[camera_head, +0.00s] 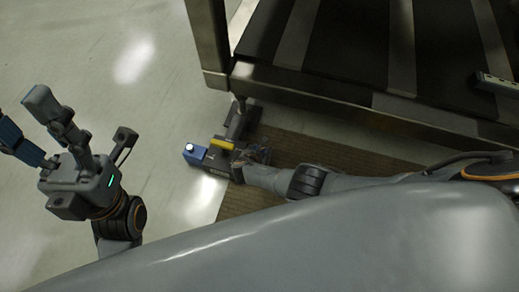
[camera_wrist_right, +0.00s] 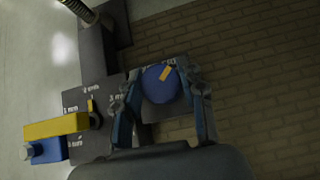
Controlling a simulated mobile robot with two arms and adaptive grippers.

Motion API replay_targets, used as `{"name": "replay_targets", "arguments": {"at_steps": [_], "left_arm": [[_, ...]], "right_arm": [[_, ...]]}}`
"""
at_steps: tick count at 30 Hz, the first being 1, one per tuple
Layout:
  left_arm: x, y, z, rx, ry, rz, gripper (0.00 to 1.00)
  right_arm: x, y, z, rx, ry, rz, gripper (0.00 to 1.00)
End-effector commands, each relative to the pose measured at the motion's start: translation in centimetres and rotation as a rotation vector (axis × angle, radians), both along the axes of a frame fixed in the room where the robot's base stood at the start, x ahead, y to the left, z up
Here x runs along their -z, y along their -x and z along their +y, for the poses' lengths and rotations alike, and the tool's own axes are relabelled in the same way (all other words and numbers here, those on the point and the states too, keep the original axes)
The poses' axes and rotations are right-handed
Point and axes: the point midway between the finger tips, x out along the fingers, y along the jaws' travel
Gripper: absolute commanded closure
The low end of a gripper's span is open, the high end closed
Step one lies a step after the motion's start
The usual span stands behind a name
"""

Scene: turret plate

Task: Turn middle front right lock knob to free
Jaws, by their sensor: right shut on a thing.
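The round blue lock knob (camera_wrist_right: 158,86) with a yellow pointer mark sits on a dark plate in the right wrist view. The mark points to the upper right of the picture. White lettering beside it is partly covered and I cannot read it fully. My right gripper (camera_wrist_right: 163,92) is shut on the knob, one finger on each side. In the head view my right gripper (camera_head: 256,156) is at the turret unit (camera_head: 222,162), and the knob is hidden there. My left gripper (camera_head: 22,108) is open and empty over bare floor, fingers spread.
Beside the knob is a dark plate marked in mm, with a yellow bar (camera_wrist_right: 55,126) and a blue block (camera_wrist_right: 48,150). A metal post (camera_wrist_right: 80,10) rises behind. A large framed platform (camera_head: 340,100) stands above the unit. A brown brick-patterned mat (camera_head: 300,150) lies under it.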

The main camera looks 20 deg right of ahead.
Motion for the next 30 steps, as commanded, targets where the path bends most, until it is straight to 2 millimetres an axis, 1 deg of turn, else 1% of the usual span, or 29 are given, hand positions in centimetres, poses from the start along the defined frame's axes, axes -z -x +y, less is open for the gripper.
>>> {"name": "replay_targets", "arguments": {"at_steps": [8, 9, 11, 12, 13, 23, 30], "left_arm": [[-0.23, 0.03, 0.0, 0.0, 0.001, -0.002, 0.47], [-0.22, 0.04, 0.0, 0.0, 0.001, -0.002, 0.47], [-0.22, 0.03, -0.01, 0.0, 0.0, -0.001, 0.47], [-0.21, 0.03, -0.01, 0.0, -0.001, -0.001, 0.47], [-0.21, 0.03, -0.01, 0.0, -0.001, -0.001, 0.47], [-0.04, -0.01, 0.04, -0.001, 0.001, -0.001, 0.47], [-0.01, -0.01, 0.02, 0.0, 0.0, 0.0, 0.47]], "right_arm": [[-0.03, 0.0, -0.16, 0.005, 0.001, 0.0, 0.92], [-0.03, 0.0, -0.17, 0.005, 0.001, 0.0, 0.58], [-0.04, -0.01, -0.18, 0.004, 0.002, -0.001, 0.46], [-0.04, -0.01, -0.18, 0.004, 0.002, -0.001, 0.38], [-0.04, -0.02, -0.16, 0.004, 0.002, -0.001, 0.37], [-0.05, 0.0, -0.06, 0.001, 0.001, -0.001, 0.37], [-0.5, 0.56, 0.45, 0.001, -0.001, -0.002, 0.37]]}}
